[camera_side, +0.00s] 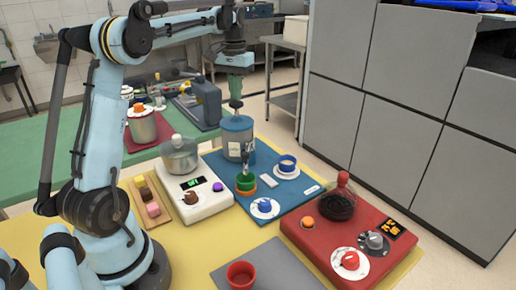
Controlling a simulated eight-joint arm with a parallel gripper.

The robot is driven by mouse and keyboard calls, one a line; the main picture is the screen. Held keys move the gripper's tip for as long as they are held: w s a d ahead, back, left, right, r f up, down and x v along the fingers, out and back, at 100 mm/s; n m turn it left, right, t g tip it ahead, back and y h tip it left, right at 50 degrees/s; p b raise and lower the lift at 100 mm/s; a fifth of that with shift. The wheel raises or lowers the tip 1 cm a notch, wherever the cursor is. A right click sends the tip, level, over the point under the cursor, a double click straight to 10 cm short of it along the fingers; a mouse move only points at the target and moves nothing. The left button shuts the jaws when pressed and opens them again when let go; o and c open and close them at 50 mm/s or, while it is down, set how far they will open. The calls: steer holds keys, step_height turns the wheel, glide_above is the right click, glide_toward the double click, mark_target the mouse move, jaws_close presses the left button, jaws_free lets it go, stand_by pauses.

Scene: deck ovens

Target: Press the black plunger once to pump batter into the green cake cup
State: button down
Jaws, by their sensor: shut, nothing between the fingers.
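The batter dispenser (237,138) is a blue-grey canister standing on the blue mat. Its black plunger (236,104) sticks up from the lid. My gripper (235,93) points straight down, is shut and empty, and is right over the plunger. At this size I cannot tell whether its tips touch the plunger. The green cake cup (246,183) stands below the dispenser's dark spout (247,160), with an orange piece (245,191) under it. The cup's inside is too small to read.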

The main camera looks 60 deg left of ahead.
steer(key=shift+f, duration=1.45)
steer(key=shift+r, duration=2)
step_height(320, 180, up, 6)
